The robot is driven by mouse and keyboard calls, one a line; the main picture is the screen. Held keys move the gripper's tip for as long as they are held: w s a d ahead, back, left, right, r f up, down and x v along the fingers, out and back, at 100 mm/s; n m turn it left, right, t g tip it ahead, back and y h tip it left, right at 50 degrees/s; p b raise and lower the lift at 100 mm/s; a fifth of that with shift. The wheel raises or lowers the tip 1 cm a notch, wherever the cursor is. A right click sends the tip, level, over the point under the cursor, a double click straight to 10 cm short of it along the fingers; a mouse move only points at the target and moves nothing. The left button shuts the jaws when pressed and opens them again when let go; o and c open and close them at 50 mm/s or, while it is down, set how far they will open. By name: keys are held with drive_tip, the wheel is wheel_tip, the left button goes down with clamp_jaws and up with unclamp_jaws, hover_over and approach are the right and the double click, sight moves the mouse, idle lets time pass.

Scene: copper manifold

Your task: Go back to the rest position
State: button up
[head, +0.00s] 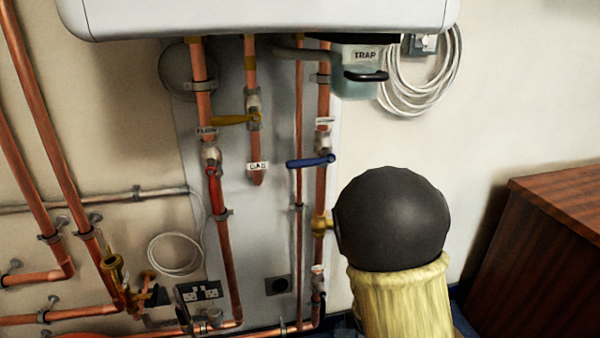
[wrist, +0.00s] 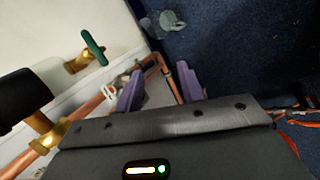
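My gripper (wrist: 160,73) shows in the wrist view with its two purple fingers apart. Nothing is held between them; a copper pipe and a grey strip of wall show behind the gap. I cannot make out the gripper in the head view. A black rounded body (wrist: 22,101) on a brass fitting (wrist: 42,130) is at the left of the wrist view, apart from the fingers.
A white boiler (head: 260,15) hangs above copper pipes with a red lever (head: 216,190), a yellow lever (head: 234,120) and a blue lever (head: 311,161). A yellow ribbed sleeve (head: 405,305) is below the vessel. A wooden cabinet (head: 545,255) stands right. A green handle (wrist: 94,47) is near the gripper.

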drive_tip(key=s+r+m+g+y+p, duration=0.1)
drive_tip(key=s+r+m+g+p, duration=0.2)
drive_tip(key=s+r+m+p, duration=0.75)
wheel_tip(320, 180, up, 42)
drive_tip(key=m+p, duration=0.6)
drive_tip(key=p, duration=2.7)
drive_tip(key=shift+d+m, duration=0.3)
drive_tip(key=shift+m, duration=0.05)
drive_tip(key=shift+w+f, duration=0.1)
drive_tip(key=shift+w, duration=0.05)
